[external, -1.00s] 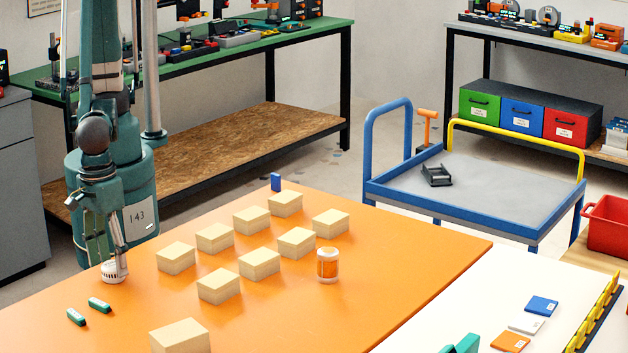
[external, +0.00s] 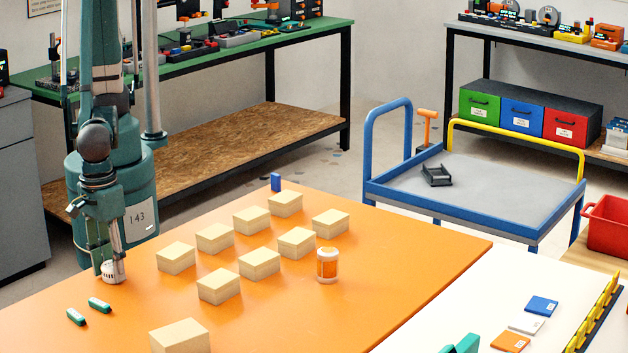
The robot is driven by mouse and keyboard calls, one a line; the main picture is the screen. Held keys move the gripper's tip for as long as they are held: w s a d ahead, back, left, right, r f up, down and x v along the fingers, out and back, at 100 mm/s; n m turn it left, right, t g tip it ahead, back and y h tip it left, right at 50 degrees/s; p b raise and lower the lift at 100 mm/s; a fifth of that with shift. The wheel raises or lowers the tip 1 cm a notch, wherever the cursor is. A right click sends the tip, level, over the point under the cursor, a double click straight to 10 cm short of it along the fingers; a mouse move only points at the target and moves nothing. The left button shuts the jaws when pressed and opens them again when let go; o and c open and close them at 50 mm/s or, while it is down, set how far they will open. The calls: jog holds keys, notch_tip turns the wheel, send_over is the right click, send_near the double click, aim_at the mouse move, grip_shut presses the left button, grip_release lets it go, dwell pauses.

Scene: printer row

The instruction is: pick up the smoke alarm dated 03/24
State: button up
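A small white round object with slots, which looks like a smoke alarm (external: 113,272), is at the left part of the orange table (external: 270,325), tilted on edge. My gripper (external: 109,262) is right over it, fingers pointing down, with one finger on its left side. The fingers partly hide it, and I cannot tell whether they are closed on it. No date is readable on it. No other smoke alarm shows.
Several tan boxes (external: 219,286) stand on the orange table to the right. Two small teal items (external: 99,305) lie just in front of my gripper.

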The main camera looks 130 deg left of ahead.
aim_at(111, 264)
jog(key=c, duration=0.3)
jog(key=shift+c, duration=0.2)
jog(key=shift+r, duration=0.15)
jog(key=shift+r+p, duration=0.95)
jog(key=shift+r, duration=3.9)
